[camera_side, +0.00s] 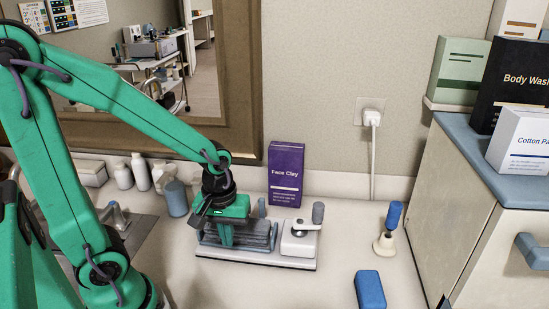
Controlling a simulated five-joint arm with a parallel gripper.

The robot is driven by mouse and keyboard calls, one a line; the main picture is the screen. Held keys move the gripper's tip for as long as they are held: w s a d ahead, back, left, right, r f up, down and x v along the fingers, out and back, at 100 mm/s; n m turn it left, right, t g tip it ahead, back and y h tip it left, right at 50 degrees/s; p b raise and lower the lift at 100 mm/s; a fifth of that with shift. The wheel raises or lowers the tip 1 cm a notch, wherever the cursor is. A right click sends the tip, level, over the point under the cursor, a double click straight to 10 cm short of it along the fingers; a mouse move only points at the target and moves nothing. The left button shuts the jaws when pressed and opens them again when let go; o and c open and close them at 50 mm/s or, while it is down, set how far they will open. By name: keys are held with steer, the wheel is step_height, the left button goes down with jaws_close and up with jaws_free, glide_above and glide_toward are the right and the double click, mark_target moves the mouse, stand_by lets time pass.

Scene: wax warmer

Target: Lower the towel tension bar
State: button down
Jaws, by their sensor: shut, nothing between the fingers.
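A low white device (258,262) stands on the counter. Its left part carries long grey bars or slats (258,236), and its right part has a white round lid-like piece (298,246) with a grey-handled lever (318,213). I cannot tell for sure which grey piece is the towel tension bar. My green gripper (225,238) points down over the device's left part, in front of the slats. It is shut and appears empty. Its tips are close to the grey slats, but whether they touch cannot be told. The arm hides part of the device's left end.
A purple Face Clay box (286,174) stands behind the device. A blue-handled tool (394,215) and a blue block (370,289) are to the right, beside a white cabinet (465,195). A sink (122,232) and bottles are left. Counter between device and blue-handled tool is free.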

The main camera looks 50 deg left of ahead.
steer(key=w+a+r+t, duration=0.1)
steer(key=a+r, duration=0.1)
steer(key=r, duration=0.8)
steer(key=w+a+r, duration=0.1)
steer(key=a+r, duration=0.1)
steer(key=r, duration=0.8)
steer(key=f, duration=1.1)
steer(key=shift+w+a+f, duration=0.15)
steer(key=shift+w+f, duration=0.25)
steer(key=shift+s+d+f, duration=0.1)
steer(key=shift+f, duration=0.4)
steer(key=shift+s+d+f, duration=0.1)
steer(key=shift+f, duration=0.35)
steer(key=shift+s+d+f, duration=0.2)
steer(key=shift+s+f, duration=0.05)
steer(key=shift+f, duration=0.2)
steer(key=shift+s+d+f, duration=0.2)
steer(key=shift+f, duration=0.2)
steer(key=shift+w+r, duration=0.1)
